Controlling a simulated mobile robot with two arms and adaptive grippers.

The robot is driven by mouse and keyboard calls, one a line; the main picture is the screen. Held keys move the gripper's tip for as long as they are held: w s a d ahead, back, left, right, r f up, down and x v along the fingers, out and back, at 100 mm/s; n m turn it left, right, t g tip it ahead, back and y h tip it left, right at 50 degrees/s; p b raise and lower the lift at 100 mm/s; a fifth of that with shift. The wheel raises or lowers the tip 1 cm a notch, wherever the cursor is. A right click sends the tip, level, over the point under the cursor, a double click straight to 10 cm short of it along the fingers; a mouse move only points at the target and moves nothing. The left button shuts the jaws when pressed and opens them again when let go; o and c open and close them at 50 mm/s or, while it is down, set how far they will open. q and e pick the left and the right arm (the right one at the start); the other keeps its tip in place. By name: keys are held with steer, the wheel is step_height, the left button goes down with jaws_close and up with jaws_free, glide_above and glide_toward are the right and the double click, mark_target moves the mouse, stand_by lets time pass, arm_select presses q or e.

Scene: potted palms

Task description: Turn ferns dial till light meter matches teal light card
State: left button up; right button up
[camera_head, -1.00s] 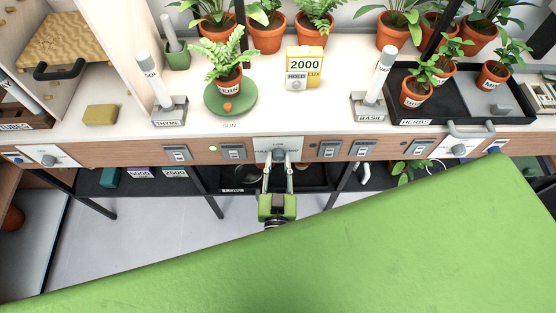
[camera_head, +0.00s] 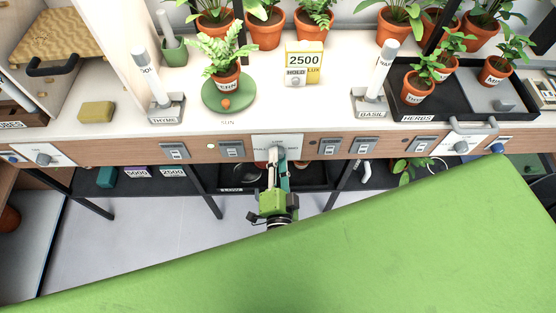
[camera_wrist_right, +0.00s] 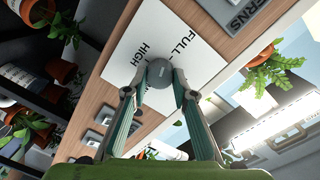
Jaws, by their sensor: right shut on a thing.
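The dial (camera_wrist_right: 160,73) is a round grey knob on a white plate (camera_wrist_right: 150,35) marked "FULL" and "HIGH". The plate also shows on the bench front in the head view (camera_head: 290,141). My right gripper (camera_head: 274,161) is shut on the knob, one finger on each side in the right wrist view (camera_wrist_right: 159,80). My left gripper is not in view.
A potted fern (camera_head: 225,72) stands on a green disc (camera_head: 229,105). Switches (camera_head: 174,151) flank the dial plate along the bench front. Cards marked 5000 (camera_head: 137,172) and 2500 (camera_head: 173,171) lie on the shelf. A black herb tray (camera_head: 450,110) is at right.

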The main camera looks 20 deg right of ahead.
steer(key=shift+m+b, duration=0.7)
steer(key=shift+m, duration=1.4)
steer(key=o, duration=1.1)
steer(key=v, duration=1.2)
steer(key=shift+d, duration=0.15)
